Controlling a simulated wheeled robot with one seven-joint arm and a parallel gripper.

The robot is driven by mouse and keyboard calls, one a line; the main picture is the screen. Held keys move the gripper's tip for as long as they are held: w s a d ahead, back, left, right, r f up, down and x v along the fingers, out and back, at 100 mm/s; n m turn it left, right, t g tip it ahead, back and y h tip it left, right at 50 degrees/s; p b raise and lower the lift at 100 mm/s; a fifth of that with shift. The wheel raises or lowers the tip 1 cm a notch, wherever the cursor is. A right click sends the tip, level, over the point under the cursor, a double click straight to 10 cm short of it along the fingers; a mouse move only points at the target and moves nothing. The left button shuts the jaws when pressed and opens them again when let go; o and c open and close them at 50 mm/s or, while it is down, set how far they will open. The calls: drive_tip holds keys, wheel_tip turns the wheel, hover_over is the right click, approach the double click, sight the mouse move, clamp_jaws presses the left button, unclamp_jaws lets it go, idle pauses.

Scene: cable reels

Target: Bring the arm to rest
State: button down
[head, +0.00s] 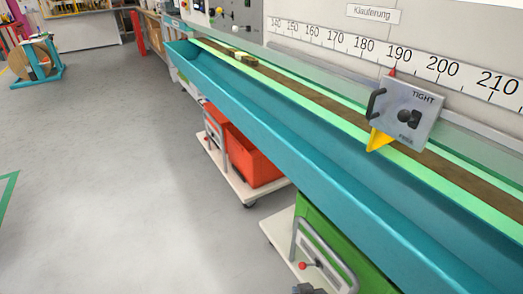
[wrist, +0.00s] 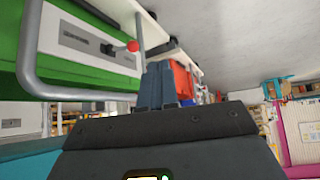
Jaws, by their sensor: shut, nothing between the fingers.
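My gripper (wrist: 158,84) shows in the wrist view, its two dark fingers side by side and touching. It is shut and holds nothing. In the wrist view, a cart's metal handle and a red knob (wrist: 132,46) show to the left of the fingers, and an orange bin (wrist: 182,82) shows behind them. In the head view, only a small dark piece shows at the bottom edge, and I cannot tell which part of the arm it is.
A long teal trough bench (head: 290,130) with a ruler scale (head: 430,68) and a sliding stop (head: 408,112) runs diagonally. Below it stand carts with an orange bin (head: 255,160) and a green crate (head: 325,240). A cable reel (head: 35,60) stands far left. Grey floor at left is clear.

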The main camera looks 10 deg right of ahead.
drive_tip(key=s+d+r+t+p, duration=0.25)
drive_tip(key=s+r, duration=0.35)
drive_tip(key=s, duration=0.4)
drive_tip(key=s+d+r+t+p, duration=0.1)
drive_tip(key=s+d+r+p, duration=0.15)
drive_tip(key=s+r, duration=0.55)
drive_tip(key=s+r+t+p, duration=0.1)
drive_tip(key=s+r+p, duration=0.1)
drive_tip(key=s+r, duration=0.3)
drive_tip(key=s+d+r+t+p, duration=0.1)
drive_tip(key=s+r, duration=0.4)
drive_tip(key=r, duration=0.8)
drive_tip(key=s+r+t+p, duration=0.1)
drive_tip(key=s+r+p, duration=0.1)
drive_tip(key=s+r, duration=0.3)
wheel_tip(320, 180, up, 4)
drive_tip(key=shift+s+d+f+p, duration=0.15)
drive_tip(key=shift+d+p, duration=0.1)
drive_tip(key=shift+p, duration=0.15)
